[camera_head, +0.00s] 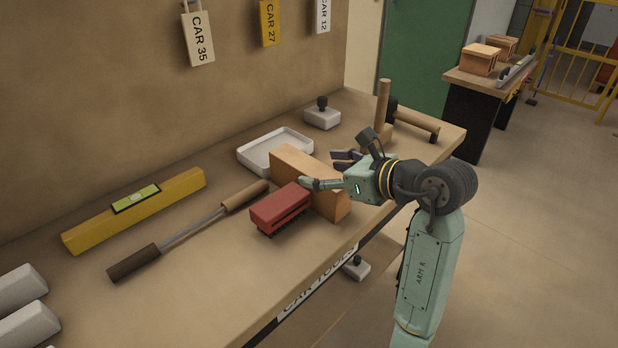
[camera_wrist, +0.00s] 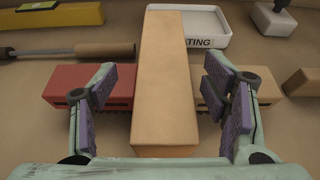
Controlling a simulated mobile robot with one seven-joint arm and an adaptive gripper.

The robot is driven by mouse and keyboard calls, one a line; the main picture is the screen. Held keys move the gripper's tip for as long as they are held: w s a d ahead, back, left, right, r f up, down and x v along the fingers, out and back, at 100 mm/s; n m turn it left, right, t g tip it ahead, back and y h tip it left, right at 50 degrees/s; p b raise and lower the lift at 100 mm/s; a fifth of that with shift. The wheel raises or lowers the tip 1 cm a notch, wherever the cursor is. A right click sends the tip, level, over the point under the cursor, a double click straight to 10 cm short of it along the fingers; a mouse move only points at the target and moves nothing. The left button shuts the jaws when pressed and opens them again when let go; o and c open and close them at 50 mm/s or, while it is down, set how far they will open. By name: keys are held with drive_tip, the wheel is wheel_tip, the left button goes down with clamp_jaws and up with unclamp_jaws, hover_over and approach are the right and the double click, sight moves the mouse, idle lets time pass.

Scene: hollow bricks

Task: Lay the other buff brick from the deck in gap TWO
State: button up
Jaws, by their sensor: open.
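A long, plain buff block (camera_head: 308,178) lies on the bench, its long side running away from me in the wrist view (camera_wrist: 163,80). My gripper (camera_head: 330,172) is open, with its fingers on either side of this block and apart from it. A red brick with slots along its lower side (camera_head: 279,208) lies left of the block. In the wrist view a buff brick (camera_wrist: 266,84) lies right of the block, partly behind the right finger. Two buff bricks with slots, a nearer one (camera_head: 480,59) and a farther one (camera_head: 502,44), stand on a far bench. I see no gap label.
A white tray (camera_head: 252,160) lies behind the block. A yellow level (camera_head: 80,237), a wooden-handled tool (camera_head: 190,230) and grey-white blocks (camera_head: 22,325) are to the left. A knobbed white block (camera_head: 322,116) and an upright wooden handle (camera_head: 383,103) stand behind. The bench's front edge is close.

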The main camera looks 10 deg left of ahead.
sight(313, 168)
drive_tip(key=shift+p+x, duration=0.45)
drive_tip(key=shift+x, duration=1.5)
drive_tip(key=shift+w+d, duration=0.1)
drive_tip(key=shift+w, duration=0.1)
drive_tip(key=shift+c, duration=0.5)
clamp_jaws()
